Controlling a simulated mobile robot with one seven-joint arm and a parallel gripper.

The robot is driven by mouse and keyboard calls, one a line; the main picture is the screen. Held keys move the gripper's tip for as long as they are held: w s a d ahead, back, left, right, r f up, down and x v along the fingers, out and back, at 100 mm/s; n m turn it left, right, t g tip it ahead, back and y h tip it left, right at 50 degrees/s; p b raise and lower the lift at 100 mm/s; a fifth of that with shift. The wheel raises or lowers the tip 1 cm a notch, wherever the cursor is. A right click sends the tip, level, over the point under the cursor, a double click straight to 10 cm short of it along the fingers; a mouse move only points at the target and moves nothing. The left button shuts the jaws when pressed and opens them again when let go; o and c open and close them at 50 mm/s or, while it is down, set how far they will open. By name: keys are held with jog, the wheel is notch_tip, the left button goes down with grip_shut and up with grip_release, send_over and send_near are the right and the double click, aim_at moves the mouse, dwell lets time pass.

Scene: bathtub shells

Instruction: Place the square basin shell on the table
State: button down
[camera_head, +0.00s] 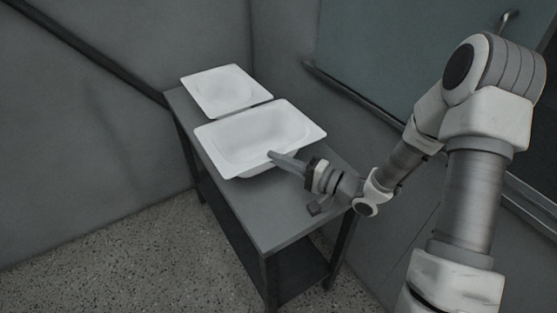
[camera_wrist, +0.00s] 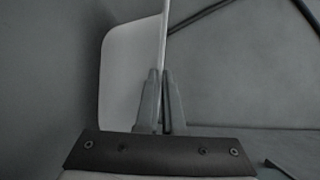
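A white basin shell (camera_head: 245,128) with a wide flat rim and a rounded hollow is at the middle of the grey table (camera_head: 275,215). My gripper (camera_head: 273,156) is at its near right edge, with the fingers on the rim. In the wrist view the fingers (camera_wrist: 163,100) are closed on either side of a thin pale edge, the rim seen end-on. The shell is about level, with its bowl underside showing below the rim. I cannot tell whether the bowl touches the table. Which shell is the square one is not certain from these views.
A second white shell (camera_head: 226,88) lies on the table's far end, close behind the held one. The table's near end is bare. Grey walls (camera_head: 100,130) stand behind and beside the table; a dark rail (camera_head: 90,52) runs along the left wall.

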jog(key=c, duration=1)
grip_release()
jog(key=shift+f, duration=0.1)
jog(key=shift+c, duration=0.2)
